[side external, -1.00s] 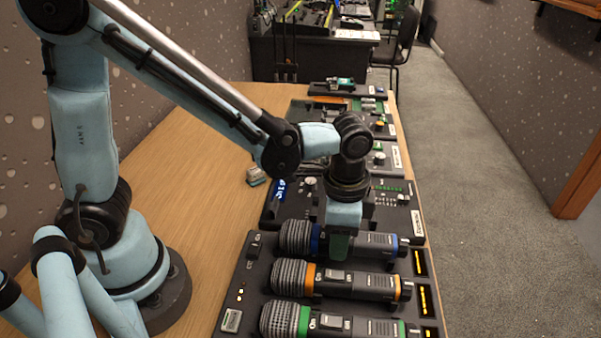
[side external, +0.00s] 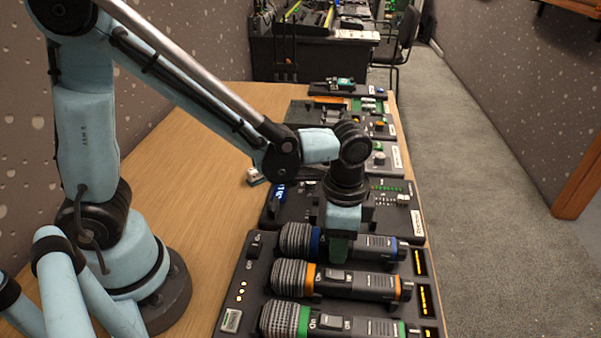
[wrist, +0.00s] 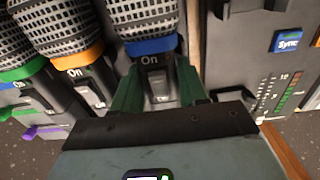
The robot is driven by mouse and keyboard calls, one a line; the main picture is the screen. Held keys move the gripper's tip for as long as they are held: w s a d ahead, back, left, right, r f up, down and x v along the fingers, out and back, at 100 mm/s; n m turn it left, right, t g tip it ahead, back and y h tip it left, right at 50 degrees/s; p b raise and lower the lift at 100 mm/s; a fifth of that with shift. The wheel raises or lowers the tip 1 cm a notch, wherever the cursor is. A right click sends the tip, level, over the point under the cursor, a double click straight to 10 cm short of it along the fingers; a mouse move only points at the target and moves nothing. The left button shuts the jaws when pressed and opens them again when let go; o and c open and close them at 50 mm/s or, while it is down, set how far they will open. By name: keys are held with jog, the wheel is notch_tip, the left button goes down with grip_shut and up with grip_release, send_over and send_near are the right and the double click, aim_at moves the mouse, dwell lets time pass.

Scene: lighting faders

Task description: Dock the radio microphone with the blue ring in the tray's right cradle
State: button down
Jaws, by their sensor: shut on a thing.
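The microphone with the blue ring (side external: 379,245) lies level across the far end of the dark charging tray (side external: 244,275), its grey mesh head to the left. My gripper (side external: 340,252) points down from above, its green fingers shut on the body just behind the blue ring. In the wrist view the fingers (wrist: 157,88) flank the body below the blue ring (wrist: 151,46), in the rightmost place of the tray. The cradle under this microphone is hidden, so I cannot tell whether it is fully seated.
An orange-ring microphone (side external: 350,283) lies close beside it, then a green-ring one (side external: 345,323), both in the tray. Beyond the tray stands a dark control panel (side external: 395,212) with knobs and faders. Bare wooden table (side external: 205,180) is free to the left.

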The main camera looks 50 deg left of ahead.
jog(key=shift+f, duration=0.1)
jog(key=c, duration=0.5)
grip_release()
jog(key=c, duration=0.4)
jog(key=shift+r, duration=3)
